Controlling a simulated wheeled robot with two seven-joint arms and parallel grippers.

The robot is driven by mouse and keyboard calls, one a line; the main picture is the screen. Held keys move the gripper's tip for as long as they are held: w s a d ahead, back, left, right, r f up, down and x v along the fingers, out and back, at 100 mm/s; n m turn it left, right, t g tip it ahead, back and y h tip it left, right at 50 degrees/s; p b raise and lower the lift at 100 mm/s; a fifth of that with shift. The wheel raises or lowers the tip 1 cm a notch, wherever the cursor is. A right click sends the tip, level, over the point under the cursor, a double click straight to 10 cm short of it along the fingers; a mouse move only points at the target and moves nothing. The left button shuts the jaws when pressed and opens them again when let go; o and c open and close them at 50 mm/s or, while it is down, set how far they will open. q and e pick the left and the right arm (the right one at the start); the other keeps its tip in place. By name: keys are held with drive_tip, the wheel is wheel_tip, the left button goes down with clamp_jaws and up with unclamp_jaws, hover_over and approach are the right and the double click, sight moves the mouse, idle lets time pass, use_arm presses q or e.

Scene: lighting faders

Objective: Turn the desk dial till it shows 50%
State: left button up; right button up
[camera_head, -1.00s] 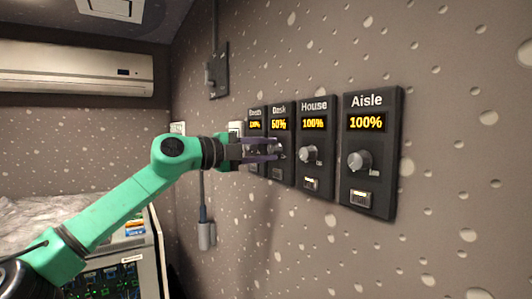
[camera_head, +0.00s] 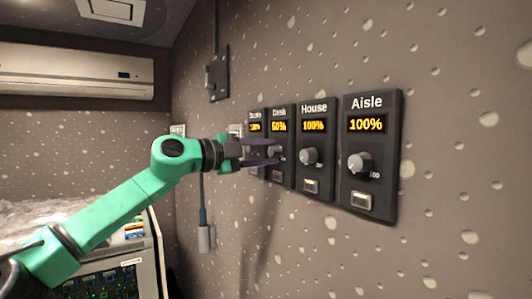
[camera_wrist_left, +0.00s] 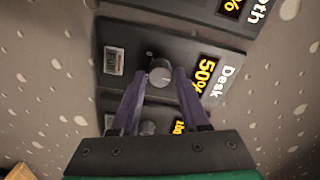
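The desk panel (camera_head: 288,172) is on the wall between the booth and house panels. Its lit display (camera_wrist_left: 204,73) reads 50% in the left wrist view. Its grey dial knob (camera_wrist_left: 159,73) shows there between the two purple fingertips. My left gripper (camera_head: 276,153) reaches the desk panel from the left. Its fingers are spread, one on each side of the knob, and appear apart from it. In the head view the fingers partly hide the knob. My right gripper is in neither view.
The house panel (camera_head: 316,178) and aisle panel (camera_head: 388,190), both showing 100%, stand to the right with protruding knobs. The booth panel (camera_head: 256,113) is close on the left, partly hidden. A switch box (camera_head: 218,75) is above on the wall.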

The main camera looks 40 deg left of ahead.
use_arm(q)
drive_tip(key=shift+o, duration=0.6)
drive_tip(key=shift+s+a+f+b, duration=0.1)
drive_tip(key=shift+s+b, duration=0.1)
drive_tip(key=shift+b, duration=0.15)
drive_tip(key=b+v, duration=0.8)
drive_tip(key=v, duration=0.6)
drive_tip(key=shift+s, duration=0.1)
